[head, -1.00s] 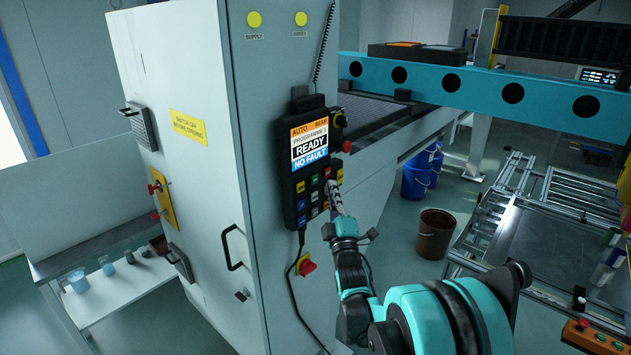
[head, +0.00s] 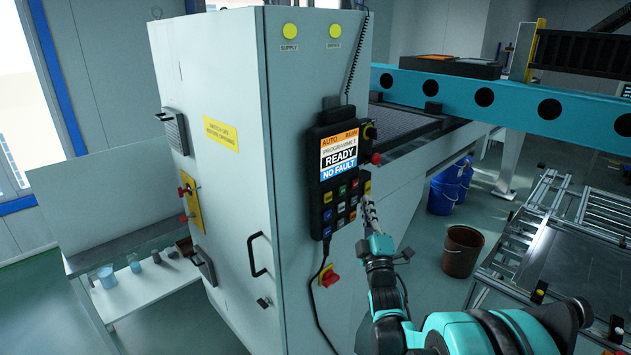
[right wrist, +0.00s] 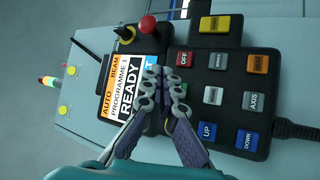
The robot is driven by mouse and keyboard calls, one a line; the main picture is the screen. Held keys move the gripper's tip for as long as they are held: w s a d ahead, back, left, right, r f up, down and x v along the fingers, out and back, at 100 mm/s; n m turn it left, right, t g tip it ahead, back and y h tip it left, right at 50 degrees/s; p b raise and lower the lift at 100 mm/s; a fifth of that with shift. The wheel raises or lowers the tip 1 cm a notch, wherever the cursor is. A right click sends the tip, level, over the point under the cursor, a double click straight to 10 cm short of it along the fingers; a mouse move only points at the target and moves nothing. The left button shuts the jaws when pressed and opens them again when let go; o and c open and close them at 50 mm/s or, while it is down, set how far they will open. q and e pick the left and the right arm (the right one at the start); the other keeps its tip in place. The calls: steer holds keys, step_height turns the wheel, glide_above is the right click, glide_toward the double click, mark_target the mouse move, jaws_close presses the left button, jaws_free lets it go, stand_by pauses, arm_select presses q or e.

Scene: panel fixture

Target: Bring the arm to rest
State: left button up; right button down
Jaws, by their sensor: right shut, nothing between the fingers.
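My right gripper (head: 368,208) is in front of the lower right edge of the black control pendant (head: 313,190) in the head view. Its fingers are together with nothing between them. In the right wrist view the shut fingertips (right wrist: 166,78) overlap the edge between the pendant's screen (right wrist: 122,88) and its keys. The screen reads AUTO, BEAM, PROGRAMME 1, READY, NO FAULT. Whether the fingertips touch the pendant I cannot tell. The fingers hide part of the screen and a green key. My left gripper is not in view.
The pendant hangs on a grey cabinet (head: 215,80) with a black handle (head: 257,255) and a red switch (head: 328,277). A red knob (right wrist: 147,24) sticks out beside the screen. A turquoise beam (head: 520,100), blue buckets (head: 444,190) and a brown bin (head: 462,250) stand right.

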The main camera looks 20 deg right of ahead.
steer(key=s+a+f+m+g+y+b, duration=0.45)
steer(key=s+a+f+m+g, duration=0.45)
steer(key=s+a+f, duration=0.65)
steer(key=s+a+f+m+g+y, duration=0.1)
steer(key=s+a+f+g+y, duration=0.1)
steer(key=s+a+f+g, duration=0.4)
steer(key=s+f, duration=0.4)
steer(key=s, duration=0.1)
steer(key=shift+m+b, duration=0.4)
steer(key=shift+s, duration=0.1)
